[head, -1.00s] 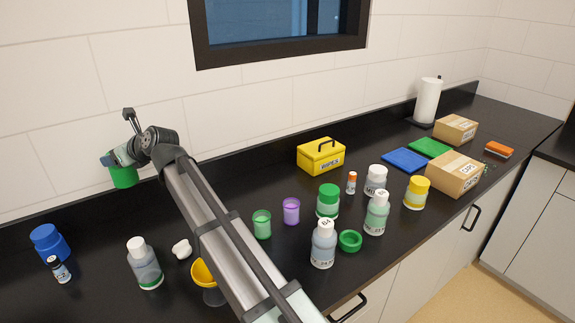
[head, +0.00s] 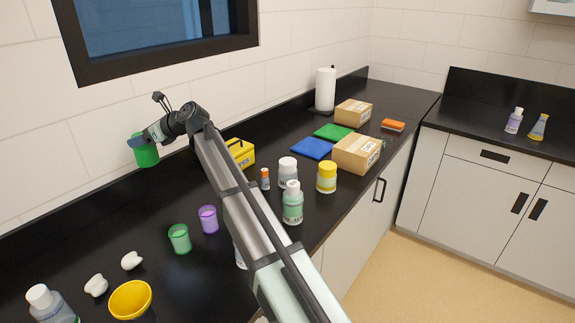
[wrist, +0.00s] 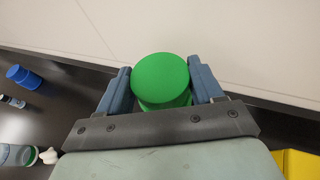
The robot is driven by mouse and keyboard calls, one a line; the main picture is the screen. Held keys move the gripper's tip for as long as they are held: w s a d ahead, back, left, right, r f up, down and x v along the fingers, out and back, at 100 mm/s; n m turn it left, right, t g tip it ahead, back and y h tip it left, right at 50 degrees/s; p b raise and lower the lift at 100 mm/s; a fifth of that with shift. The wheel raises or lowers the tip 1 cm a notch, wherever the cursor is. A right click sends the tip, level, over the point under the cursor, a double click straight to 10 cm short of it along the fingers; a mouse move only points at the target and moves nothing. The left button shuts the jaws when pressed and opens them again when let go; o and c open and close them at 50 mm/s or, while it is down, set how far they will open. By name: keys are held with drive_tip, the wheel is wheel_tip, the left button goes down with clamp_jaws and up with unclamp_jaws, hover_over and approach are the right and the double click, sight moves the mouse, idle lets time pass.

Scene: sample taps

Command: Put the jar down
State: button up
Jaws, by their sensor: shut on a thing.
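A green jar with a round green lid (wrist: 160,75) sits between the two blue-grey fingers of my gripper (wrist: 160,88) in the wrist view. The fingers are shut on its sides. In the head view the jar (head: 146,156) hangs from my gripper (head: 145,144) in front of the white wall, at the far left side of the counter. It looks raised above the black counter (head: 70,225). Its base is hidden in the wrist view.
A yellow wipes box (head: 241,153) stands right of the jar, partly behind my arm. The back counter strip below the jar looks clear.

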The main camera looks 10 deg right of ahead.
drive_tip(key=w+d, duration=0.6)
drive_tip(key=d, duration=0.5)
drive_tip(key=shift+t, duration=0.3)
drive_tip(key=shift+s+f, duration=0.2)
drive_tip(key=shift+f, duration=7.05)
drive_tip(key=shift+f, duration=0.1)
drive_tip(key=o, duration=1.3)
drive_tip(key=shift+o, duration=0.2)
drive_tip(key=v, duration=1.2)
drive_tip(key=shift+r, duration=0.2)
